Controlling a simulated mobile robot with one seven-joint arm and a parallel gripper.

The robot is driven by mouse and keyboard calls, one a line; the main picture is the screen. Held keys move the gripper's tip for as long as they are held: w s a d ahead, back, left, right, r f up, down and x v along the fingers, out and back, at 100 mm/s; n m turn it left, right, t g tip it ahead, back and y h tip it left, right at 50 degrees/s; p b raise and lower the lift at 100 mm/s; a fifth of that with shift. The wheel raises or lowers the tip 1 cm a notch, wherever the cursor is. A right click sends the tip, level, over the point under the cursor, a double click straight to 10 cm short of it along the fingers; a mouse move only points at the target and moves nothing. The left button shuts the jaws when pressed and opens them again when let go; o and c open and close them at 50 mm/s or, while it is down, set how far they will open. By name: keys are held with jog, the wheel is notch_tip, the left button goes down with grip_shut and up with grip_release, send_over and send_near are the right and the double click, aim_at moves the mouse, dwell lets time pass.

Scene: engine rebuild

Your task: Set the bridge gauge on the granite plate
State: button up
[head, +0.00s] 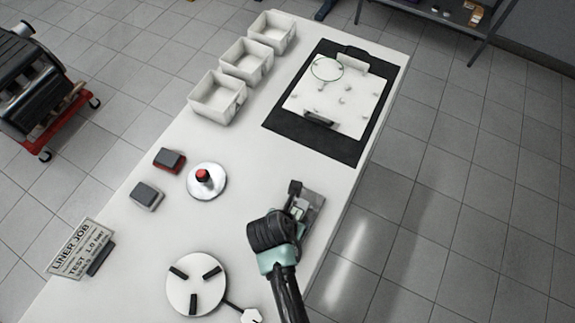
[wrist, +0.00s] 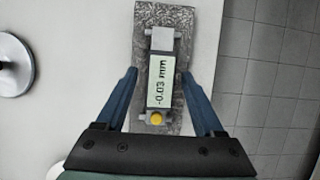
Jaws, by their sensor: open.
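The bridge gauge (wrist: 161,80) is a small grey instrument with a pale display reading -0.03 mm and a yellow button. It lies lengthwise on the granite plate (wrist: 165,13), a speckled grey slab near the table's right edge. The plate also shows in the head view (head: 314,207), partly hidden by my arm. My gripper (wrist: 160,74) is open over the plate, with one blue finger on each side of the gauge and visible gaps between. In the head view my gripper (head: 295,205) largely hides the gauge.
A round steel piece with a red knob (head: 205,181) and two small blocks (head: 169,160) stand left of the plate. A white three-slotted disc (head: 196,285) is at the front. White bins (head: 217,97) and a black mat (head: 340,148) with a white board lie farther back.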

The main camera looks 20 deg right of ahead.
jog(key=v, duration=1.1)
jog(key=w+a+r+m+t+y, duration=0.1)
jog(key=w+r+m+t, duration=0.3)
jog(key=w+r, duration=0.45)
jog(key=w+a+r+m+t, duration=0.2)
jog(key=w+r+m+t, duration=0.25)
jog(key=r, duration=0.75)
jog(key=w+a+r+m+t+y, duration=0.1)
jog(key=w+r+m+t, duration=0.25)
jog(key=w+r, duration=0.5)
jog(key=s+a+r+m+t, duration=0.15)
jog(key=r+m+t, duration=0.25)
jog(key=r, duration=0.8)
jog(key=s+a+r+m+t, duration=0.1)
jog(key=s+r+m+t, duration=0.25)
jog(key=r, duration=0.85)
jog(key=s+r+m+t+y, duration=0.1)
jog(key=s+r+m+t, duration=0.4)
jog(key=r, duration=0.8)
jog(key=s+a+m, duration=0.1)
jog(key=s, duration=0.2)
jog(key=shift+y, duration=0.3)
jog(key=shift+s+d, duration=0.1)
